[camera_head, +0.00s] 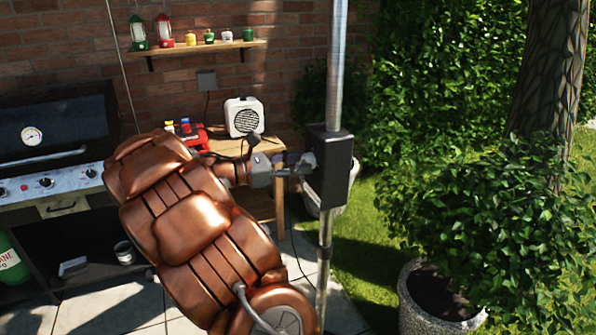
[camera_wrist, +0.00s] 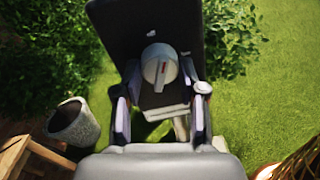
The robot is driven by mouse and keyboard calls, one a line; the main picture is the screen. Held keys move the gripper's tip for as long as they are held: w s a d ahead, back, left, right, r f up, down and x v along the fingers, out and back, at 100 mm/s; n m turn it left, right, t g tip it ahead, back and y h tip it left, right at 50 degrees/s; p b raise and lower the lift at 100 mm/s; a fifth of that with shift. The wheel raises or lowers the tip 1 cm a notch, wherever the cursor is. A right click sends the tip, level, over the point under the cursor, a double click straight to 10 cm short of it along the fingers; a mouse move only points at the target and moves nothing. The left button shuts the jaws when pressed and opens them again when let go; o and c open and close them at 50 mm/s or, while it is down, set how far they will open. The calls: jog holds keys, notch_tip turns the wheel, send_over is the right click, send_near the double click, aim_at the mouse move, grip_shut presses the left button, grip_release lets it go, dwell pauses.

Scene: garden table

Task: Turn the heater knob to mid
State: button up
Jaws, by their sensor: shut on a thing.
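The heater's black control box (camera_head: 334,168) is mounted on a metal pole at the middle of the head view. In the wrist view its dark face (camera_wrist: 120,22) fills the top centre. My gripper (camera_head: 304,163) reaches the left side of the box. In the wrist view my gripper (camera_wrist: 160,76) has one finger on each side of the knob and is shut on it. In the head view the fingers hide the knob.
A wooden side table (camera_head: 262,204) with a white speaker-like box (camera_head: 243,117) stands behind my arm. A grill (camera_head: 55,140) is at the left. A potted bush (camera_head: 425,300) stands at the lower right. Grass lies open behind the pole.

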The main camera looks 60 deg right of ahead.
jog(key=shift+s+f+m+t+h+b, duration=0.1)
jog(key=shift+m+t+h+b, duration=0.2)
jog(key=shift+m+b, duration=4.75)
jog(key=shift+s+r+m+t+h+b, duration=0.1)
jog(key=shift+m+t+b, duration=0.25)
jog(key=shift+m+b, duration=4.6)
jog(key=shift+f+m+t+h+b, duration=0.1)
jog(key=shift+m+t+h+b, duration=0.2)
jog(key=shift+m+b, duration=4.75)
jog(key=shift+a+n+b, duration=0.1)
jog(key=shift+n+b, duration=0.55)
jog(key=shift+b, duration=0.35)
jog(key=o, duration=1.1)
jog(key=shift+o, duration=0.2)
